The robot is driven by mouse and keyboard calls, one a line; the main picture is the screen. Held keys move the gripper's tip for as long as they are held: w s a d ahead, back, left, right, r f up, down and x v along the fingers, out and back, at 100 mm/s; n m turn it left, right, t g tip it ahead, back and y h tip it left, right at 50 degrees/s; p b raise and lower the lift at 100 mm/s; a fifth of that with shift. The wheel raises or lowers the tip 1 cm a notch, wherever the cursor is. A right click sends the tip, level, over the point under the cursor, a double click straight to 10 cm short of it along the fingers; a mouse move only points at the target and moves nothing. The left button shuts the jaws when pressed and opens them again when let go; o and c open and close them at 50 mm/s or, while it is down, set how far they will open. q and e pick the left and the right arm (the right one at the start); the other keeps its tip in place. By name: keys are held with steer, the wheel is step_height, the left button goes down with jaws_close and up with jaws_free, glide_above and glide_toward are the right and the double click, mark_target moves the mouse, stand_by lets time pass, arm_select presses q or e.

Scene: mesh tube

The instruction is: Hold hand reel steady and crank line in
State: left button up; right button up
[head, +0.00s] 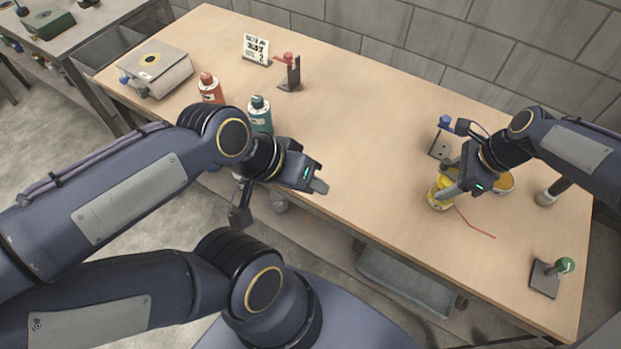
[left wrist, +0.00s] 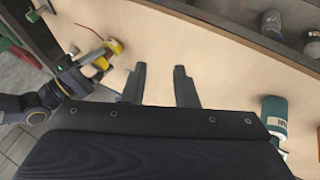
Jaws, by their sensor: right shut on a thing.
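The yellow hand reel (head: 440,193) is near the right part of the table, with a thin red line (head: 472,222) trailing from it across the tabletop. My right gripper (head: 449,182) is shut on the reel and partly hides it. The reel also shows in the left wrist view (left wrist: 115,47), beside my right gripper. I cannot make out its crank. My left gripper (head: 282,202) is over the table's front edge, far left of the reel. In the left wrist view its two fingers (left wrist: 160,72) are apart with nothing between them.
An orange round container (head: 502,181) stands behind my right gripper. Brackets with a blue knob (head: 446,122), a red knob (head: 287,60) and a green knob (head: 565,265) stand about. Red (head: 209,88) and teal (head: 260,116) bottles stand left. The table's middle (head: 360,130) is clear.

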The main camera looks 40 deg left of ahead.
stand_by(0.4)
arm_select(q)
steer(key=n+t, duration=0.7)
steer(key=n, duration=2.3)
glide_toward(443, 165)
steer(key=x, duration=0.9)
steer(key=shift+w+d, duration=0.1)
steer(key=shift+w, duration=0.15)
jaws_close()
